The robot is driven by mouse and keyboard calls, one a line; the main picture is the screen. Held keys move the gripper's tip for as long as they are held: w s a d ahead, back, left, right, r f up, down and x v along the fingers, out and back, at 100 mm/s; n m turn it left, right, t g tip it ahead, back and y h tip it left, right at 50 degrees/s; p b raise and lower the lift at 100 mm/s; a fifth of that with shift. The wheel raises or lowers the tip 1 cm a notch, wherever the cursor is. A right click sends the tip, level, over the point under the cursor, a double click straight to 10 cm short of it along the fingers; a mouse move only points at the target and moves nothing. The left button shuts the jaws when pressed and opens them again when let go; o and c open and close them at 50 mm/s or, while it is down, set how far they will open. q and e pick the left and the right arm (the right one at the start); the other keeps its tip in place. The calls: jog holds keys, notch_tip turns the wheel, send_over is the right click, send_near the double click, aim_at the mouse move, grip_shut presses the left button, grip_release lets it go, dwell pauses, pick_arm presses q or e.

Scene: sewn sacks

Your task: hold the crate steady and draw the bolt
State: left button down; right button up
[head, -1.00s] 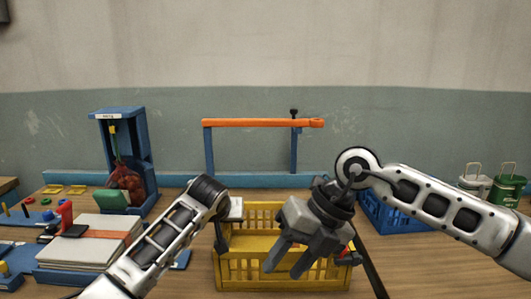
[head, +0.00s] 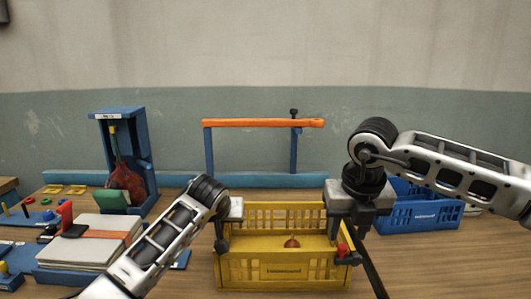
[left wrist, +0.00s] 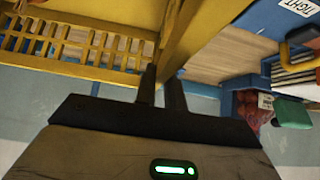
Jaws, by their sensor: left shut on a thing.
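The yellow crate (head: 232,272) stands on the table in front of me. My left gripper (head: 222,228) is at its left side; in the left wrist view its fingers (left wrist: 163,92) are shut on the crate's yellow wall (left wrist: 184,35). My right gripper (head: 349,226) points down at the crate's right end, its two fingers apart. A red knob (head: 342,249) on a dark fitting, seemingly the bolt, is just below its fingers at the crate's front right corner. I cannot tell whether they touch.
A blue crate (head: 425,216) stands behind at right. An orange-topped frame (head: 262,123) rises behind the yellow crate. A blue stand (head: 146,150) with a red sack (head: 126,183), and a white stack (head: 85,240), are at left. A dark bar (head: 373,273) slants at front right.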

aim_at(342, 246)
jog(key=shift+x, duration=2.05)
jog(key=c, duration=0.9)
jog(key=shift+o, duration=0.2)
jog(key=shift+a, duration=1.65)
jog(key=shift+a, duration=0.1)
jog(key=o, duration=0.9)
jog(key=shift+c, duration=0.2)
